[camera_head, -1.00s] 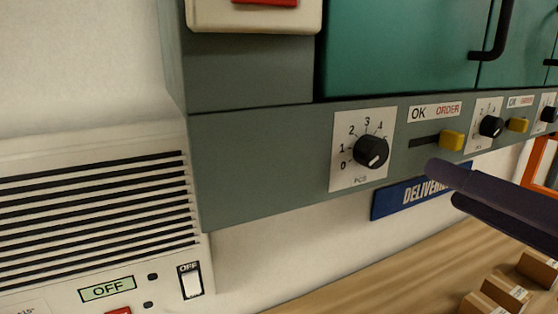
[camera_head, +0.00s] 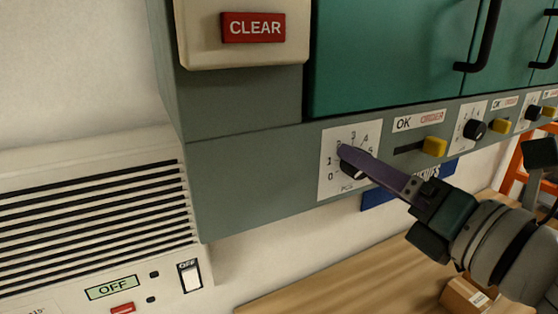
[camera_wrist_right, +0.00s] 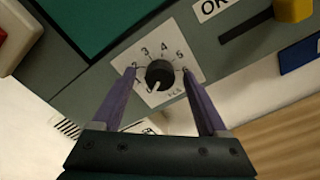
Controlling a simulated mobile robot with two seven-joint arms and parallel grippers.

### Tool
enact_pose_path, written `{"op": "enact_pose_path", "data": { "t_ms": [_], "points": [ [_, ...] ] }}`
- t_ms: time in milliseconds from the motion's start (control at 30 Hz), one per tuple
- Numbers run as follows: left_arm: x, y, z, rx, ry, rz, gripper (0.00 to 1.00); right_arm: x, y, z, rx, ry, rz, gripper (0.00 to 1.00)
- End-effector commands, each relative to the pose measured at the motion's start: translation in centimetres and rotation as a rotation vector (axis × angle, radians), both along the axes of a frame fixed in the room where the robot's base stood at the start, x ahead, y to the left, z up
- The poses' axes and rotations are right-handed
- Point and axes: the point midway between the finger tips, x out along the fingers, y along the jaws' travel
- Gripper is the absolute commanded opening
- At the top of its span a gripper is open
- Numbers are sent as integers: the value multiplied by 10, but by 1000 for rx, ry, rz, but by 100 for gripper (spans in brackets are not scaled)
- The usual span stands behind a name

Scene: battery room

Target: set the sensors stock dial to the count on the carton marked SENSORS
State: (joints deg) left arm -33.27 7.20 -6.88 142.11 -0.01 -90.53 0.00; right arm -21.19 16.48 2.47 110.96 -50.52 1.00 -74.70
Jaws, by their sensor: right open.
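A black dial knob (camera_wrist_right: 159,75) sits on a white scale plate numbered from 0 up, on the grey-green cabinet strip. In the head view the knob (camera_head: 352,170) is partly hidden by my right gripper (camera_head: 345,152). In the right wrist view my right gripper (camera_wrist_right: 158,72) is open, with its purple fingers on either side of the knob. I cannot tell if they touch it. The knob's white mark points toward the low end of the scale. No carton marked SENSORS can be read. My left gripper is not in view.
A yellow slider (camera_head: 435,146) under an OK/ORDER label is right of the dial, with more dials and sliders farther right. A red CLEAR button (camera_head: 253,27) is above left. A heater panel (camera_head: 90,225) reads OFF. A carton (camera_head: 467,295) stands on the wooden counter (camera_head: 335,285).

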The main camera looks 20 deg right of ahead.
Motion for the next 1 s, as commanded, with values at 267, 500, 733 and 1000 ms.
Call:
{"op": "enact_pose_path", "data": {
  "t_ms": [267, 500, 733, 1000],
  "points": [
    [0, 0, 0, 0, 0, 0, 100, 0, 0, 0, 1, 0, 0, 52],
    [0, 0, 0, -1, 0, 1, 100, 0, 0, 0, 1, 0, 0, 24],
    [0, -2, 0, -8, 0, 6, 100, 0, 0, 0, 1, 0, 0, 0],
    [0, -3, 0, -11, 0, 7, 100, 0, 0, 0, 12, 1, 0, 0]
  ]
}}
